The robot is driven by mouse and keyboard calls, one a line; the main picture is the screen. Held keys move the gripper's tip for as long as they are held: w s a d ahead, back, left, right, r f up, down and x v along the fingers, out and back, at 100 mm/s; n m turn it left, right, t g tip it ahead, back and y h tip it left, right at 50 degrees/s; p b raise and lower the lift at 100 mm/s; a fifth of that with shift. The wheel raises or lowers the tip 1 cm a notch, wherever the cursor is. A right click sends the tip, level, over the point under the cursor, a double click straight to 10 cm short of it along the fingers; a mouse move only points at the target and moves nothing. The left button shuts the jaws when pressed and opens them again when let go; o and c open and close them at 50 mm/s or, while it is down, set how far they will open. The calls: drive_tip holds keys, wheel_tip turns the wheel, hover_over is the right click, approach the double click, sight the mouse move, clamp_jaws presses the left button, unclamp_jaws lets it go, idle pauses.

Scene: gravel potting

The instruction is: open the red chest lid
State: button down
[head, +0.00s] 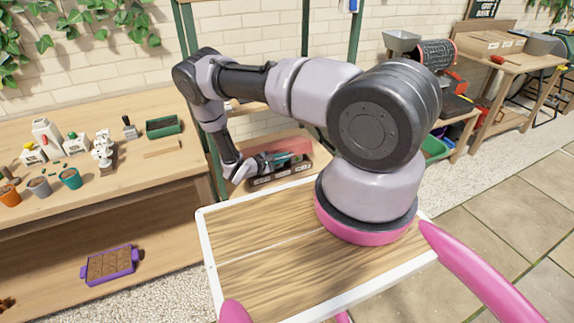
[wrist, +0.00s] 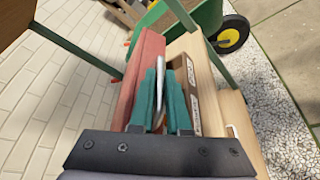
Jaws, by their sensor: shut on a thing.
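The red chest (head: 295,146) stands on a low wooden surface behind my board, with white labels along its dark front. Its red panel (wrist: 141,70) also shows in the wrist view, left of my fingers, and the labelled front is on their right. My gripper (head: 281,160) has teal fingers and is at the chest, between the red panel and the front. In the wrist view my gripper (wrist: 164,80) is shut on a thin pale bar (wrist: 160,84), which looks like the lid's handle. The fingers hide part of the chest, so how far the lid is raised is unclear.
A wooden bench (head: 95,130) with pots, bottles and a green tray (head: 164,127) is at the left. A purple seed tray (head: 109,265) sits on its lower shelf. Green posts (head: 189,30) stand near the chest. A green wheelbarrow (wrist: 205,17) is beyond it.

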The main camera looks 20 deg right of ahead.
drive_tip(key=shift+w+r, duration=0.45)
drive_tip(key=shift+r, duration=0.15)
drive_tip(key=shift+w+r, duration=0.4)
drive_tip(key=shift+r, duration=0.2)
drive_tip(key=c, duration=1.2)
unclamp_jaws()
drive_tip(key=shift+o, duration=0.2)
wheel_tip(320, 180, up, 10)
